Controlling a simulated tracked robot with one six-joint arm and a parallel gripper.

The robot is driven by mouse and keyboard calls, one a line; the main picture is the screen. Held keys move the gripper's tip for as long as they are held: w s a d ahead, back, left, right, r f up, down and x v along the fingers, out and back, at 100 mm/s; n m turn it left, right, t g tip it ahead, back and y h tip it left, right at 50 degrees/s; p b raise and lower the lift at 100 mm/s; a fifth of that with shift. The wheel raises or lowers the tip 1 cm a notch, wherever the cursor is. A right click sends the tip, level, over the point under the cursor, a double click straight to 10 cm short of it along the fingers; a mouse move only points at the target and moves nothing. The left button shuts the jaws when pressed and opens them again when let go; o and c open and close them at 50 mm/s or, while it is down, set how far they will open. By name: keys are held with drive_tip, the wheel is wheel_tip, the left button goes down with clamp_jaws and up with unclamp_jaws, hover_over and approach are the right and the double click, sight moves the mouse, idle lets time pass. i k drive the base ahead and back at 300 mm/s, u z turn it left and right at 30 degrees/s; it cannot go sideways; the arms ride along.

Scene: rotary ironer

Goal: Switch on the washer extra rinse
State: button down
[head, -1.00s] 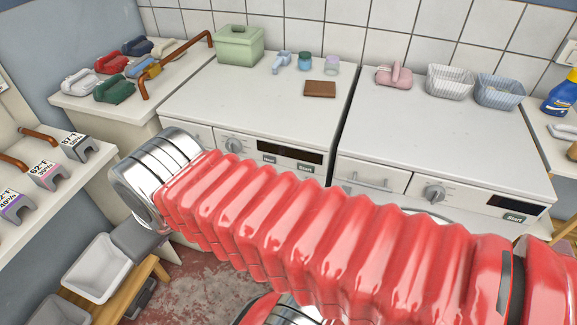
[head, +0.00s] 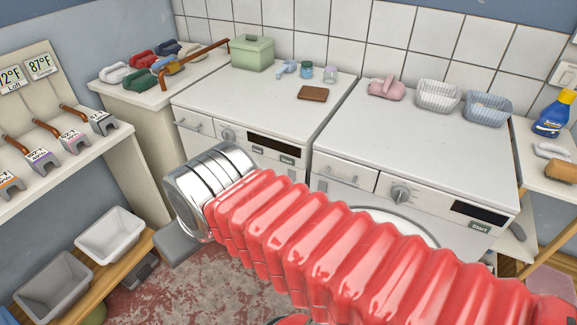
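Two white front-loading machines stand side by side in the head view. The left machine (head: 235,101) has a drawer, a round dial (head: 227,135), a dark display (head: 271,147) and two small labelled buttons (head: 287,160) below it, too small to read surely. The right machine (head: 425,155) has a drawer, a dial (head: 401,195), a dark display (head: 480,213) and a button marked Start (head: 480,228). I cannot tell which one is the washer. My red ribbed arm crosses in front, hiding the left machine's lower front and part of the right one's. My gripper is out of view.
A shelf of grey holders (head: 67,145) is at left. Bins (head: 110,233) stand on a low wooden bench.

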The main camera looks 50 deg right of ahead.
sight(291, 174)
drive_tip(key=k, duration=1.2)
drive_tip(key=z, duration=1.05)
drive_tip(key=i, duration=1)
